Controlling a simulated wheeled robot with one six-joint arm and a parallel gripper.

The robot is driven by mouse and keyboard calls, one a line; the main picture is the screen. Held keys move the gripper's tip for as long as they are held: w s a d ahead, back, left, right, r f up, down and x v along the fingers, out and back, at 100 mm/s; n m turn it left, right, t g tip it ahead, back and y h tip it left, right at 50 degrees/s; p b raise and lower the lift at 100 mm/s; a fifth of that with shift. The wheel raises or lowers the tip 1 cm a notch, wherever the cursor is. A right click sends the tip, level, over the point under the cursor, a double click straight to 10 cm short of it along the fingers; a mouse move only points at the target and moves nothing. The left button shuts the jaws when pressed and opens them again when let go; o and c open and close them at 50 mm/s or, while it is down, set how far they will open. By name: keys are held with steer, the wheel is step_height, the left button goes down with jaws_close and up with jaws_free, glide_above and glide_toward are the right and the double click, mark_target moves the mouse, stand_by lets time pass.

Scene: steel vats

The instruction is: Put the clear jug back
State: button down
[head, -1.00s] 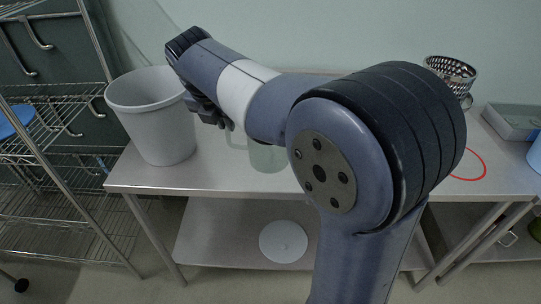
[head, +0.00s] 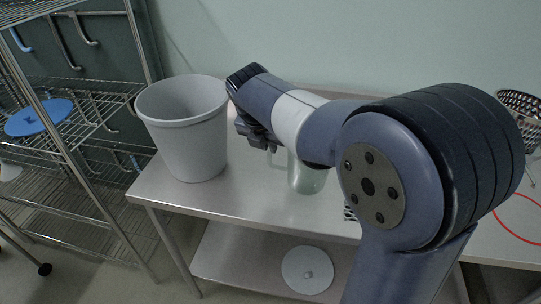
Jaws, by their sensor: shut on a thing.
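The clear jug (head: 308,178) is pale green and see-through, and stands upright over the left part of the steel table, right of the grey bin. Its handle (head: 276,158) points left, towards my gripper. My gripper (head: 268,146) is shut on the jug at the handle side. My arm hides the jug's top, and the fingertips are hard to make out. I cannot tell whether the jug's base touches the table. A red ring outline (head: 518,222) is marked on the tabletop at the right, partly cut by the frame edge.
A grey bin (head: 186,130) stands on the table's left end, close to my gripper. A perforated steel basket (head: 522,112) is at the back right. A wire rack (head: 75,150) stands left. A round white lid (head: 307,270) lies on the lower shelf (head: 235,255).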

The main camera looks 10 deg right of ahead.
mark_target(269, 155)
step_height(269, 155, down, 3)
steer(key=shift+f, duration=0.1)
steer(key=c, duration=1.5)
jaws_free()
steer(key=shift+f, duration=0.1)
steer(key=p+v, duration=0.1)
steer(key=v, duration=1.1)
